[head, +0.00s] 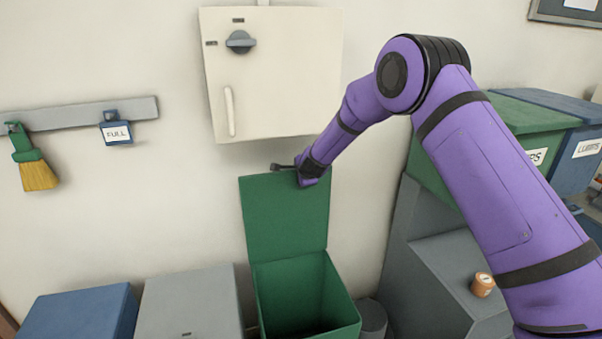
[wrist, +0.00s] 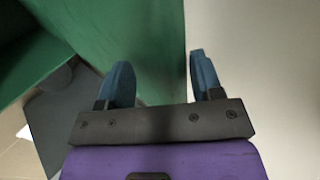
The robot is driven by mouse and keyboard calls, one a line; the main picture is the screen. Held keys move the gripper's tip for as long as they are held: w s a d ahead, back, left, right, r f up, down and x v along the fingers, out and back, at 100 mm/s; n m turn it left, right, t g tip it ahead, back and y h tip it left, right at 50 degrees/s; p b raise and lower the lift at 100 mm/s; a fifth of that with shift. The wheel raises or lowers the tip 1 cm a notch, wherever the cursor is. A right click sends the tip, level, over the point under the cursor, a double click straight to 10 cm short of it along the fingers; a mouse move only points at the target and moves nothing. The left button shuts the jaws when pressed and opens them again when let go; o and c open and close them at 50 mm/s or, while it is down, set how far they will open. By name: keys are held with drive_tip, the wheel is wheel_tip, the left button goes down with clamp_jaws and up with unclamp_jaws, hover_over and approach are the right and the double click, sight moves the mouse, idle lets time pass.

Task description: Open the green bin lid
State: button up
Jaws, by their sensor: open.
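The green bin (head: 305,295) stands on the floor against the wall, and its inside shows in the head view. Its green lid (head: 287,220) stands upright at the back of the bin, raised near the wall. My gripper (head: 285,167) is at the lid's top edge, toward its right corner. In the wrist view my gripper (wrist: 160,80) has its two blue fingers apart. The lid (wrist: 145,40) shows as a green sheet behind and beside the left finger, with its edge between the fingers. I cannot tell whether a finger touches it.
A grey bin (head: 190,305) and a blue bin (head: 85,312) stand closed to the left. A white wall cabinet (head: 275,75) hangs just above the lid. A grey stepped unit (head: 440,270) with an orange roll (head: 482,285) is at right.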

idle(0.3)
drive_tip(key=v, duration=1)
drive_tip(key=shift+s+r, duration=0.25)
drive_tip(key=shift+s, duration=0.05)
drive_tip(key=shift+d, duration=0.1)
